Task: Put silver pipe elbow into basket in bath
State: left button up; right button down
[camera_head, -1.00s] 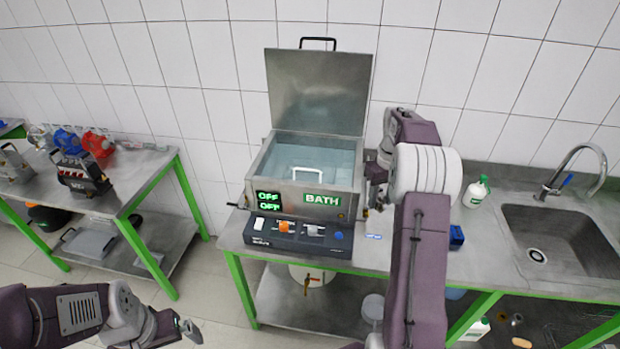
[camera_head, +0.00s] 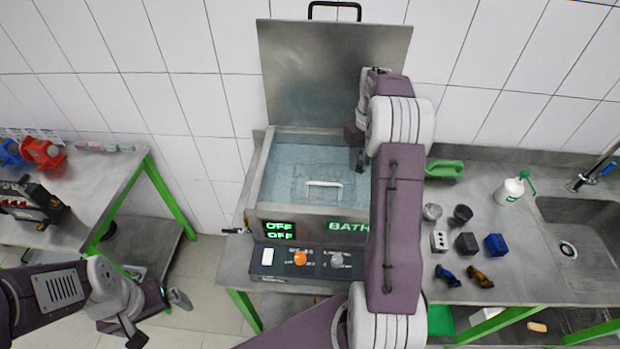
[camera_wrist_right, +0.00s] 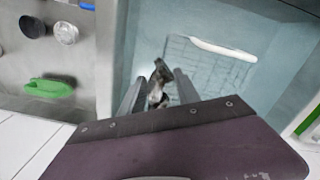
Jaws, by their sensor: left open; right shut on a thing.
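The silver pipe elbow (camera_wrist_right: 158,84) is between the fingers of my right gripper (camera_wrist_right: 157,92) in the right wrist view. In the head view my right gripper (camera_head: 360,160) is over the right part of the open bath (camera_head: 262,185); the elbow is not clear there. The wire basket (camera_wrist_right: 195,68) sits in the bath, its white handle (camera_wrist_right: 222,48) up; the basket also shows faintly in the head view (camera_head: 310,172). In the wrist view, the elbow appears beside the basket's edge. My left gripper (camera_head: 158,317) is open and empty, away from the bath at lower left.
The bath's lid (camera_head: 330,75) stands open behind it. Right of the bath are cups, small blocks, a blue elbow (camera_head: 447,276), a golden elbow (camera_head: 480,277), a green-handled object (camera_head: 444,168), a bottle (camera_head: 511,188) and the sink (camera_head: 585,235). A side table (camera_head: 85,200) stands left.

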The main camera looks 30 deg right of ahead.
jog(key=shift+w+f+b, duration=0.2)
jog(key=shift+f+b, duration=0.15)
jog(key=shift+f, duration=0.85)
jog(key=s, duration=0.3)
jog(key=p, duration=0.3)
send_over(322, 192)
notch_tip(322, 192, down, 6)
jog(key=shift+s+f, duration=0.1)
jog(key=shift+s, duration=0.05)
jog(key=shift+a+f, duration=0.1)
notch_tip(322, 192, down, 4)
jog(key=shift+r+p, duration=0.1)
jog(key=shift+p, duration=0.85)
jog(key=shift+w+f, duration=0.2)
jog(key=shift+f, duration=0.1)
pick_arm(q)
jog(key=r, duration=0.1)
jog(key=s+r, duration=0.1)
jog(key=r, duration=0.1)
jog(key=shift+s+r, duration=0.15)
jog(key=shift+s, duration=0.05)
pick_arm(e)
jog(key=shift+s, duration=0.1)
jog(key=c, duration=0.9)
grip_release()
jog(key=shift+f, duration=0.15)
